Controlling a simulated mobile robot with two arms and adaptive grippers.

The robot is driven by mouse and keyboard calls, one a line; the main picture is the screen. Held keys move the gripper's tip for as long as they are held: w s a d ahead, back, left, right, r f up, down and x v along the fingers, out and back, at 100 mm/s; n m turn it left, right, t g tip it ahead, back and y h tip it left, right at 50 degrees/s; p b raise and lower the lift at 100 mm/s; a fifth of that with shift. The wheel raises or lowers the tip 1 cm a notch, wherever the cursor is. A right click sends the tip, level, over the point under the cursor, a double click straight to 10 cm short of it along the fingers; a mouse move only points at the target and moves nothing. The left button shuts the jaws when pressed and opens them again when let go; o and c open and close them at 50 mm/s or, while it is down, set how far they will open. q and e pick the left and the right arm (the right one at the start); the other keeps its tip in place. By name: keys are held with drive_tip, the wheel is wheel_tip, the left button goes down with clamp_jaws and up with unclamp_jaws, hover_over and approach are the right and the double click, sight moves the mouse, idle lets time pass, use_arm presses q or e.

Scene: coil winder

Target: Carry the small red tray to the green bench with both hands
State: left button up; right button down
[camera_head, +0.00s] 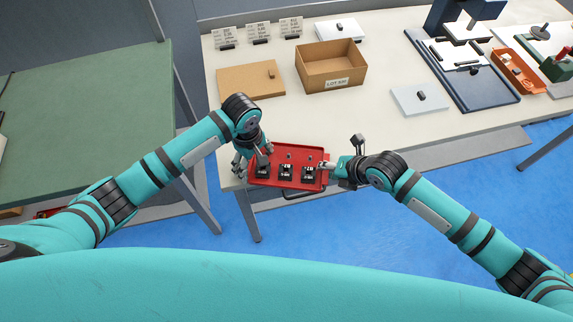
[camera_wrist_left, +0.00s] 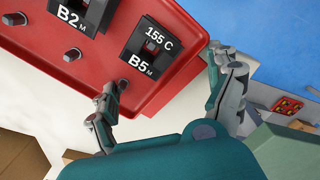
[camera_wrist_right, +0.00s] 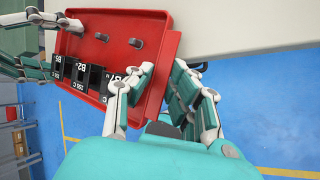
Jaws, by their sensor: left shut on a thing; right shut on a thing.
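The small red tray (camera_head: 297,150) is at the front edge of the white table, its near side reaching past the edge. It holds several black labelled blocks and grey pegs; labels B2 and B5 show in the left wrist view of the tray (camera_wrist_left: 110,68). My left gripper (camera_head: 258,158) is shut on the tray's left end. My right gripper (camera_head: 330,166) is shut on its right end, with fingers on both sides of the wall in the right wrist view (camera_wrist_right: 160,98). The green bench (camera_head: 85,115) stands at the left. Whether the tray touches the table is unclear.
The white table (camera_head: 370,125) carries a cardboard box (camera_head: 331,70), a brown lid (camera_head: 250,80), white plates (camera_head: 419,99), a dark machine base (camera_head: 478,92) and an orange tray (camera_head: 518,72). A gap with table legs separates it from the bench. Blue floor (camera_head: 370,225) lies open in front.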

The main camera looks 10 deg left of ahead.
use_arm(q)
drive_tip(key=shift+d+r+p, duration=0.1)
drive_tip(key=shift+r+p, duration=2.3)
drive_tip(key=shift+r, duration=0.2)
use_arm(e)
drive_tip(key=shift+s+a+r, duration=0.1)
drive_tip(key=shift+r, duration=1.2)
drive_tip(key=shift+a+r, duration=0.1)
drive_tip(key=shift+r, duration=1.2)
use_arm(q)
drive_tip(key=shift+f, duration=0.1)
use_arm(e)
drive_tip(key=shift+a, duration=0.1)
